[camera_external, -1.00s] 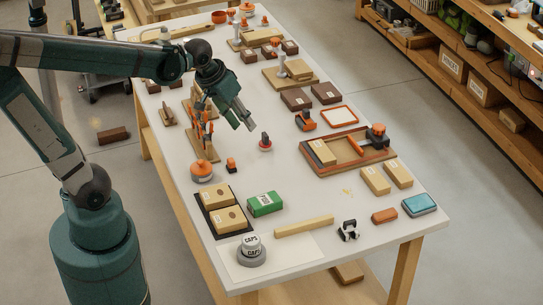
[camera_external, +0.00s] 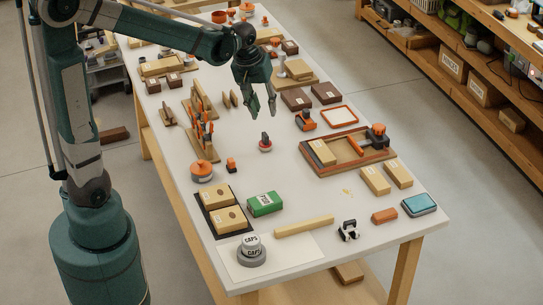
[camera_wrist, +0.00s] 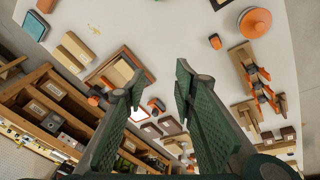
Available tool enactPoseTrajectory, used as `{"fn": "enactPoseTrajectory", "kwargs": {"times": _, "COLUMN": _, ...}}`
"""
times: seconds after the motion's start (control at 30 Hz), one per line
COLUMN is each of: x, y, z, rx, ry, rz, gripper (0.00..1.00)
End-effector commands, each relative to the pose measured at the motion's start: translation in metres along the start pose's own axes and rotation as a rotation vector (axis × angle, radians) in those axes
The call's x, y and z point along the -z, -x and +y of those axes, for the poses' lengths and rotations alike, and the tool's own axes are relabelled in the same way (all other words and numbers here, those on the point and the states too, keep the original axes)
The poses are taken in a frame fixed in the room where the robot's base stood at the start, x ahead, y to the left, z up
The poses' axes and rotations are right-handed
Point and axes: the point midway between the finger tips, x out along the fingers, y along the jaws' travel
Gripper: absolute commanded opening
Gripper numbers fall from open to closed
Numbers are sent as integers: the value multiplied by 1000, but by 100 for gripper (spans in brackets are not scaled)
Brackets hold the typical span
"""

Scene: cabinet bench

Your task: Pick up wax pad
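No item carries a readable wax pad label, and I cannot tell which one it is. Candidates are a flat white pad with an orange rim (camera_external: 339,116), right of my gripper, and an orange block (camera_external: 384,215) near the front right. My gripper (camera_external: 262,113) is open and empty, pointing down above the middle of the bench. A small red and black round piece (camera_external: 265,142) stands just in front of it in the external view. In the wrist view my gripper (camera_wrist: 160,72) shows its two fingers well apart, with nothing between the tips.
A wooden tray (camera_external: 311,169) with an orange-handled tool lies to the right. An upright rack of orange tools (camera_external: 203,138) stands to the left. A green box (camera_external: 265,204), a teal tin (camera_external: 419,205) and stacked grey caps (camera_external: 251,247) are near the front. White bench top is clear around the middle.

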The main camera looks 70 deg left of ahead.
Motion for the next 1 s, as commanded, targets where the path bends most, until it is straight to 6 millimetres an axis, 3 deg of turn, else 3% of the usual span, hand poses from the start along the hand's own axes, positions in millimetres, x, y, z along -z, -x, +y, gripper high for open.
{"fn": "enactPoseTrajectory", "kwargs": {"times": 0.47, "x": 65, "y": -64, "z": -16, "rx": 75, "ry": 241, "rz": -61, "gripper": 27}}
{"fn": "enactPoseTrajectory", "kwargs": {"times": 1.0, "x": 126, "y": -151, "z": -52, "rx": 168, "ry": 515, "rz": -122, "gripper": 27}}
